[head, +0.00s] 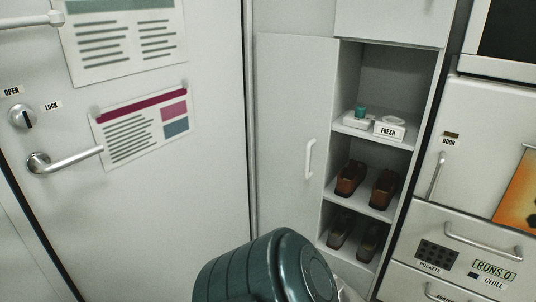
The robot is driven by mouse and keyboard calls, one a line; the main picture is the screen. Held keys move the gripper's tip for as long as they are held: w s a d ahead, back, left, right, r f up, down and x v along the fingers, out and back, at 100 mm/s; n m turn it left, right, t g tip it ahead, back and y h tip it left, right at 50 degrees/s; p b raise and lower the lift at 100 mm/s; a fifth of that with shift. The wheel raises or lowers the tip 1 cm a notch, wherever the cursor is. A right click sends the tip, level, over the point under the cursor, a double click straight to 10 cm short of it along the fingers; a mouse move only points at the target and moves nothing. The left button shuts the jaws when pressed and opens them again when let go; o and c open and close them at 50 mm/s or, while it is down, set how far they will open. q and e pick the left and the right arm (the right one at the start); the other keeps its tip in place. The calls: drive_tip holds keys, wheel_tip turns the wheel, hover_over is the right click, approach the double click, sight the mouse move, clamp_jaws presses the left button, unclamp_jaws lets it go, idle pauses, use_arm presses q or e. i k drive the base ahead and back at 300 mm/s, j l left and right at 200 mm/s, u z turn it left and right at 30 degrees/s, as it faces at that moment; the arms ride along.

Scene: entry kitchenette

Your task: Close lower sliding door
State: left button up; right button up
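The lower door (275,150) is a plain light-grey panel with a white vertical bar handle (309,159) near its right edge. It is at the left of the tall cabinet's opening and leaves the shelves exposed. The door's lower end is hidden behind a dark shape in the foreground. The open cabinet (398,70) shows several shelves. Neither my left nor my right gripper is in view, and nothing is seen touching the handle.
Brown shoes (383,190) and darker shoes (342,229) stand on lower shelves. A white box marked FRESH (389,128) sits above. An entry door (190,200) with a lever handle (65,160) is at left; drawers (465,228) are at right.

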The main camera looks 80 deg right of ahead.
sight(296, 75)
drive_tip(key=z, duration=3.2)
drive_tip(key=j, duration=0.35)
drive_tip(key=i+j, duration=0.15)
drive_tip(key=j, duration=0.2)
